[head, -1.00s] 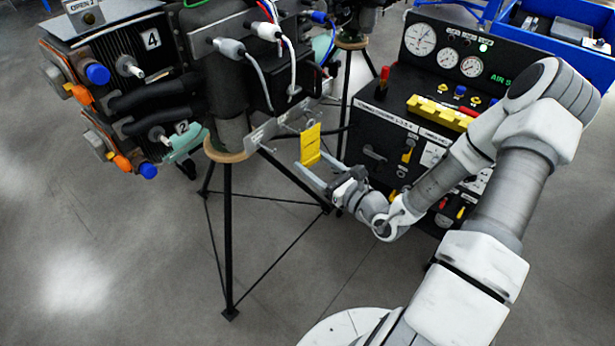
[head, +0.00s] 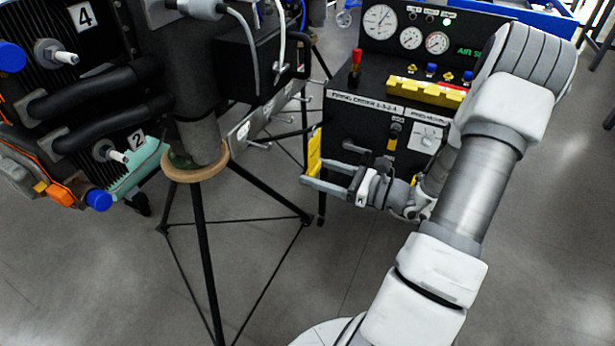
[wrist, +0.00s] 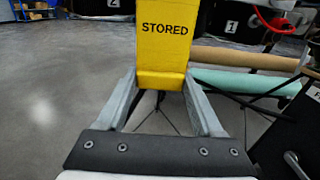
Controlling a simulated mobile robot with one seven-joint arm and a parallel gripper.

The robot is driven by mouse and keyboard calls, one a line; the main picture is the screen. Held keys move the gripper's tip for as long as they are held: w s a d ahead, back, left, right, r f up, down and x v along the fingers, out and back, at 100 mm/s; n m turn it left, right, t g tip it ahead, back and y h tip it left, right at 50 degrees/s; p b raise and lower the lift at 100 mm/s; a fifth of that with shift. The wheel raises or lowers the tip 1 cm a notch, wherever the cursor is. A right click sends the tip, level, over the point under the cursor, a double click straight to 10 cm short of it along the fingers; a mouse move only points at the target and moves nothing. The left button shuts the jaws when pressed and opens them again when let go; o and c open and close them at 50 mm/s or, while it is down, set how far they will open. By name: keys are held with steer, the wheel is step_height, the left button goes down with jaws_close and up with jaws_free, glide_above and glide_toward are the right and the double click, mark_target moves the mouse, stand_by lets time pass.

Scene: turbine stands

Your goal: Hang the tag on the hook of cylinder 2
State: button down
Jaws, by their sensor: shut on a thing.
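My gripper (head: 312,173) is shut on a yellow tag (head: 314,151), held upright and seen nearly edge-on in the head view. In the wrist view the tag (wrist: 165,38) reads "STORED", and its lower end sits between the fingers of my gripper (wrist: 160,82). Cylinder 2 (head: 108,152) is at the left, marked with a white 2 plate. A metal bracket (head: 240,134) with several small hooks (head: 259,146) stands on the engine stand, left of the tag. The tag is apart from the hooks. I cannot tell which hook belongs to cylinder 2.
A black air panel (head: 375,105) with gauges and a yellow strip stands just behind my gripper. The stand's black tripod legs (head: 204,255) spread below the engine. In the wrist view, a tan roll (wrist: 240,58) and a pale green roll (wrist: 235,81) lie beyond the right finger.

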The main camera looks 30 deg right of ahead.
steer(key=shift+x, duration=2.35)
steer(key=shift+w+a+p, duration=0.35)
steer(key=shift+w+a, duration=0.05)
steer(key=shift+w, duration=0.1)
jaws_free()
steer(key=shift+p+v, duration=0.55)
steer(key=shift+v, duration=3)
